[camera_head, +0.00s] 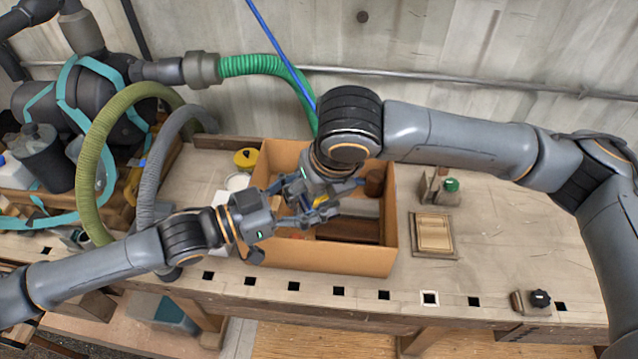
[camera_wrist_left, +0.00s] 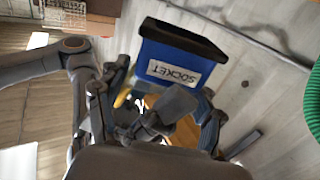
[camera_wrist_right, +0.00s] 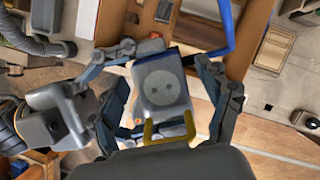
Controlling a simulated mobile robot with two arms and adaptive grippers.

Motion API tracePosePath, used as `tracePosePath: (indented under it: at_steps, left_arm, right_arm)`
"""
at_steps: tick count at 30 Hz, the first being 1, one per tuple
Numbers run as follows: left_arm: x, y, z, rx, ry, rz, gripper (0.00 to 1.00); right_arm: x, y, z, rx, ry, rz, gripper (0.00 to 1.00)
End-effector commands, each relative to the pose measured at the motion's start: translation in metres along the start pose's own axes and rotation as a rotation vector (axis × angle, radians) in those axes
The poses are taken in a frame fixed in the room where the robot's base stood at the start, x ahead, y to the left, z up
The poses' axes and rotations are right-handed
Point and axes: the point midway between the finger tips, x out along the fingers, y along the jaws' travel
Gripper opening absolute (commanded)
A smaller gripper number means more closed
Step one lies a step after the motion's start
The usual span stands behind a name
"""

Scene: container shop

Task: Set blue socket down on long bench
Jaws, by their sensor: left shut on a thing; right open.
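The blue socket (camera_wrist_left: 172,55) shows in the left wrist view as a blue block with a dark top and a white SOCKET label. In the head view the grippers largely hide the socket.
A small wooden tray (camera_head: 434,234) and a green-capped item (camera_head: 451,185) stand right of the box. Green hoses (camera_head: 250,66) hang at the left. The bench's right part is mostly clear.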

Motion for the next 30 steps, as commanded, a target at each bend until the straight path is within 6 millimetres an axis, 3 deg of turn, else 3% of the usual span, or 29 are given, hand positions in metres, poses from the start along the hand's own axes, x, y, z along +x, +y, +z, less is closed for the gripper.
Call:
tracePosePath:
  at_steps: [3, 14, 16, 17, 18, 21, 30]
  left_arm:
    - [0.0007, 0.0004, -0.0051, 0.004, 0.011, 0.003, 0.04]
    - [0.0007, 0.0005, -0.0053, 0.004, 0.012, 0.003, 0.04]
    - [0.0007, 0.0005, -0.0053, 0.004, 0.012, 0.003, 0.04]
    - [0.0007, 0.0005, -0.0057, 0.004, 0.012, 0.003, 0.69]
    - [0.0007, 0.0005, -0.0057, 0.004, 0.012, 0.003, 0.77]
    - [0.0005, 0.0004, -0.0043, 0.003, 0.009, 0.002, 0.94]
    - [0.0001, 0.0001, -0.0016, 0.001, 0.003, 0.001, 0.94]
  right_arm:
    - [-0.0004, 0.0002, 0.0000, 0.000, 0.000, 0.000, 0.77]
    - [-0.0006, 0.0001, -0.0001, 0.000, 0.001, 0.000, 0.04]
    - [-0.0006, 0.0001, -0.0001, 0.000, 0.001, 0.000, 0.00]
    - [-0.0029, 0.0003, 0.0022, 0.000, -0.006, 0.001, 0.00]
    - [-0.0028, 0.0003, 0.0022, 0.000, -0.006, 0.001, 0.00]
    - [-0.0028, 0.0003, 0.0022, 0.000, -0.006, 0.001, 0.00]
    - [-0.0026, 0.0002, 0.0022, 0.001, -0.006, 0.001, 0.00]
